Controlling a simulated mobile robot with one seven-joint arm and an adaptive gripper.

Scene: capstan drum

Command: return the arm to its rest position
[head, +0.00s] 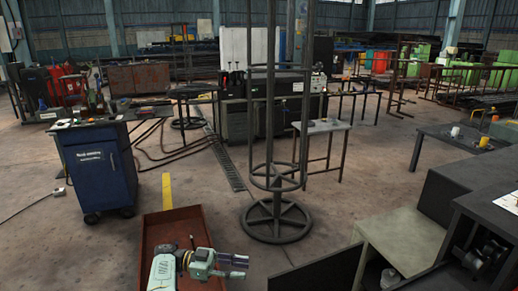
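My arm, pale green and grey, shows at the bottom edge of the head view, left of centre. It is folded low, in front of a rust-red tray (180,221) on the floor. My gripper (240,265) points to the right, with dark fingers. I see nothing held in it, but it is too small to tell how far apart its fingers are. The lower part of the arm is cut off by the picture's edge.
A tall grey pipe frame (277,220) with a spoked round base stands just beyond my gripper. A blue cabinet (100,170) stands at the left. A pale bench (405,240) and dark tables are at the right.

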